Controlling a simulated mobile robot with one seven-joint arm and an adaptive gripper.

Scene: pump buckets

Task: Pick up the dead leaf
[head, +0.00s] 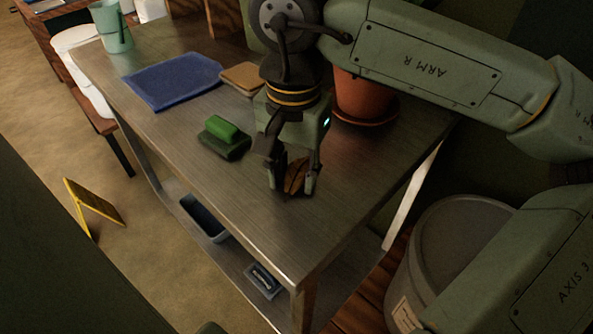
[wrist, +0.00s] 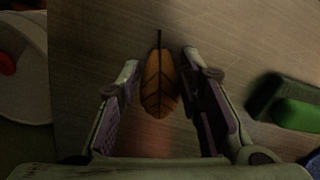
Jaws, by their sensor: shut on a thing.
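The dead leaf (head: 296,174) is brown-orange with dark veins and a thin stem. In the head view it stands between the two fingers of my gripper (head: 293,185), low over the metal table near its right side. In the wrist view the leaf (wrist: 160,85) lies lengthwise between the fingertips of my gripper (wrist: 161,70), its stem pointing away. My gripper is shut on the leaf. I cannot tell whether the leaf still touches the tabletop.
A green sponge-like block (head: 223,137) lies left of my gripper on the metal table (head: 225,190). A terracotta pot (head: 362,97) on a saucer stands behind right. A blue cloth (head: 172,80) and a tan block (head: 241,77) lie farther back. A grey bucket (head: 452,225) stands right, below.

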